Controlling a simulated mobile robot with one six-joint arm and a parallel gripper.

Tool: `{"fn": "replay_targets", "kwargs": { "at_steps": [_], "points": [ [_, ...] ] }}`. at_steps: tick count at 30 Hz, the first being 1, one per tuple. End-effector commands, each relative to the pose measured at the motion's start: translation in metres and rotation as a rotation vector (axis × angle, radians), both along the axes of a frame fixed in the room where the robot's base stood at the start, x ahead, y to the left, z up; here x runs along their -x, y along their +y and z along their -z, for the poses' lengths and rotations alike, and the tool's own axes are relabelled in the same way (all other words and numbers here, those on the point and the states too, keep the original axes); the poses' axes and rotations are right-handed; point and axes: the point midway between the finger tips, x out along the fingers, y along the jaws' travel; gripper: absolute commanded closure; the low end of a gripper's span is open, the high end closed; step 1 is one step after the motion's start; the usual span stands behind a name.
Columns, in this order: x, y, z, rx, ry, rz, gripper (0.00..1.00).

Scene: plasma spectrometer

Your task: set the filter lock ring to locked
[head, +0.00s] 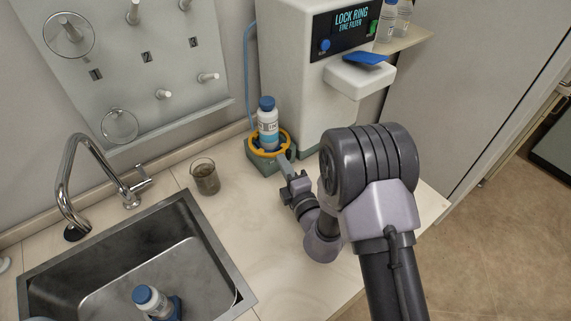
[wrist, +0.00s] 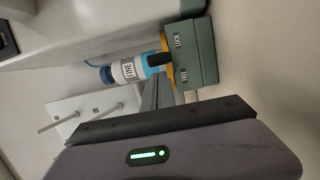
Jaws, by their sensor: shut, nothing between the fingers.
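The yellow lock ring (head: 284,145) encircles the lower part of a white, blue-capped filter bottle (head: 268,127) on a green base (head: 257,160). In the wrist view the base (wrist: 203,55) bears the words LOCK and FREE. The ring's dark tab (wrist: 160,58) points toward the space between these words; its exact setting is hard to tell. The bottle (wrist: 128,69) reads FINE. My gripper (head: 284,162) is shut and empty at the front right of the ring. Its fingertips (wrist: 161,77) are close to the tab; contact cannot be told.
The white spectrometer (head: 290,75) stands behind, its screen (head: 351,20) reading LOCK RING, FINE FILTER. A glass beaker (head: 205,177) stands left of the base. The sink (head: 228,248) holds another blue-capped bottle (head: 150,300). Counter between beaker and my arm is clear.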

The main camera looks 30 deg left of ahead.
Motion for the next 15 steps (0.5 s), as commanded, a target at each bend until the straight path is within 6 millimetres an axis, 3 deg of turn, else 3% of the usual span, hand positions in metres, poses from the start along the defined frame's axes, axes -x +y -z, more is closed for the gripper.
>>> {"fn": "replay_targets", "kwargs": {
  "at_steps": [15],
  "points": [
    [-0.0099,-0.0063,-0.003,-0.001,-0.001,0.001,1.0]
  ]
}}
